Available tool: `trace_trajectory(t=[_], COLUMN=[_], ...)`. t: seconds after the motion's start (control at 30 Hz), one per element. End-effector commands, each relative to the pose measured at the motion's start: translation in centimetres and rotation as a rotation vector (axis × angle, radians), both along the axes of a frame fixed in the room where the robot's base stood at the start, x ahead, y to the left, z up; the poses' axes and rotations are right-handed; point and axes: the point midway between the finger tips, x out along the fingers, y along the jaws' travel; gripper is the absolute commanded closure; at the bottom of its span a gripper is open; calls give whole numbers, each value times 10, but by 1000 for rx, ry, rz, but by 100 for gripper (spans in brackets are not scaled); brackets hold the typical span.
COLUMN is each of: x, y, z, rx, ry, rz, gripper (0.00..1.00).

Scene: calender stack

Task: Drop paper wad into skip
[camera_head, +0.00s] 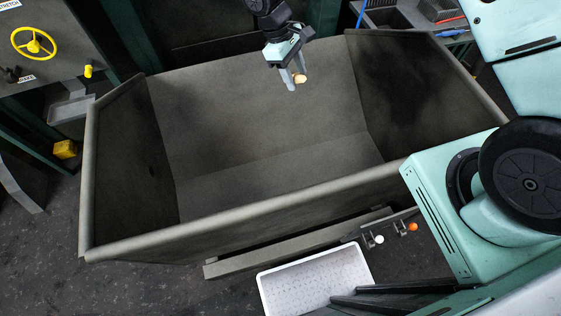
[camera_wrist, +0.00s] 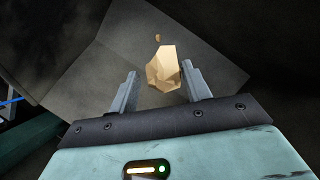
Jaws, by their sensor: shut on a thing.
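The paper wad (camera_wrist: 163,70) is a tan crumpled lump between the two grey fingers of my gripper (camera_wrist: 160,92) in the wrist view. In the head view the wad (camera_head: 300,78) shows small at the fingertips of my gripper (camera_head: 296,80), which is shut on it. My gripper hangs over the back part of the skip (camera_head: 270,208), a large dark grey open bin. The skip's inside looks empty in the head view. In the wrist view a small tan spot (camera_wrist: 158,38) shows beyond the wad; I cannot tell what it is.
A white perforated tray (camera_head: 315,283) lies on the floor in front of the skip. A yellow handwheel (camera_head: 34,43) is on a machine at the left. A workbench with bins (camera_head: 405,14) stands behind at the right. The skip's raised walls surround its open middle.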

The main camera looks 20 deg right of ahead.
Motion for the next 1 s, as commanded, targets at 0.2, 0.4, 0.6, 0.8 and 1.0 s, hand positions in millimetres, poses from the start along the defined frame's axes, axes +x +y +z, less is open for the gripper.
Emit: trace_trajectory(t=[0.2,0.4,0.6,0.8,1.0], x=[0,0,0,0,0], y=[0,0,0,0,0], z=[-27,-48,-54,-53,-53], rx=[1,-1,-1,-1,0], ry=[1,1,-1,-1,-1], rz=[0,-2,-2,-2,-2], gripper=[74,74,74,49,27])
